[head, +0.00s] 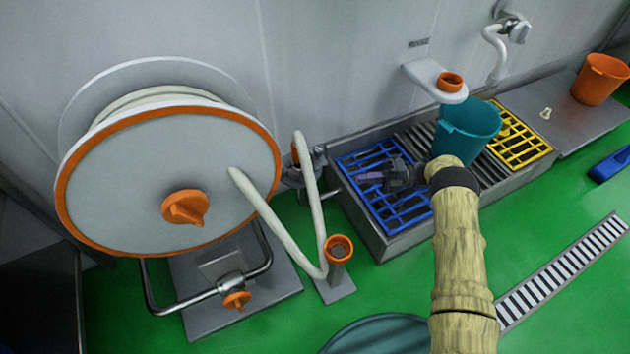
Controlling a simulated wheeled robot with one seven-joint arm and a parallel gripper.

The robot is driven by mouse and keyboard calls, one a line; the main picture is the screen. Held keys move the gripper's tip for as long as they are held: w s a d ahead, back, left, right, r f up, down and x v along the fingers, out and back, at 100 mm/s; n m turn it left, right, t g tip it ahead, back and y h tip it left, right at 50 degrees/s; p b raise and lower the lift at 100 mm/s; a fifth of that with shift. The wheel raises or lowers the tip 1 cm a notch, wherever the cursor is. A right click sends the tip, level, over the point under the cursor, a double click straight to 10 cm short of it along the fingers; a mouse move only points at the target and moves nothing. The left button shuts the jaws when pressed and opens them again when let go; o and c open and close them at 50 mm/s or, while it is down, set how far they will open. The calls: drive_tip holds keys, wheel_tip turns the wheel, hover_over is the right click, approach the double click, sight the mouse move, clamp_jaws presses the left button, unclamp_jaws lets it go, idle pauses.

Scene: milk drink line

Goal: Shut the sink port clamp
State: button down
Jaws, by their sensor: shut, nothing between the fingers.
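The sink port (292,174) is a small metal fitting at the left end of the sink, behind the pale hose. A small grey piece on its right (319,156) looks like the clamp, but it is too small and partly covered by the hose to tell whether it stands open or shut. My gripper (362,176) is dark, shut and empty. It appears over the blue grate, a little right of the port, with its fingers pointing left. It looks apart from the clamp.
A hose reel (130,180) stands at left. Its pale hose (312,200) loops close to the port, beside an orange-topped holder (338,250). The sink has a blue grate (405,218) and a yellow grate (530,148). A teal bucket (468,130) stands behind my arm.

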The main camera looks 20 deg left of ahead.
drive_tip(key=w+a+r+m+t+h+p, duration=0.1)
drive_tip(key=w+a+r+m+t+p, duration=0.15)
drive_tip(key=a+r+m+t, duration=0.55)
drive_tip(key=w+a+r+m+t+h+p, duration=0.1)
drive_tip(key=w+a+r+m+t+p, duration=0.3)
drive_tip(key=a+m+t, duration=0.7)
drive_tip(key=m+t+h, duration=0.4)
drive_tip(key=m+h, duration=0.2)
drive_tip(key=h, duration=0.7)
approach(302, 172)
drive_tip(key=w+d+f, duration=0.2)
drive_tip(key=s+a+f+n+t+y+b, duration=0.1)
drive_tip(key=s+a+f+n+t, duration=0.1)
drive_tip(key=s, duration=0.4)
drive_tip(key=shift+s+n+t+b, duration=0.2)
drive_tip(key=shift+n+t+b, duration=0.15)
drive_tip(key=shift+n+t, duration=0.2)
drive_tip(key=shift+a, duration=0.1)
drive_tip(key=w+a+b, duration=0.1)
drive_tip(key=w+b, duration=0.3)
drive_tip(key=w, duration=0.6)
drive_tip(key=shift+a, duration=0.2)
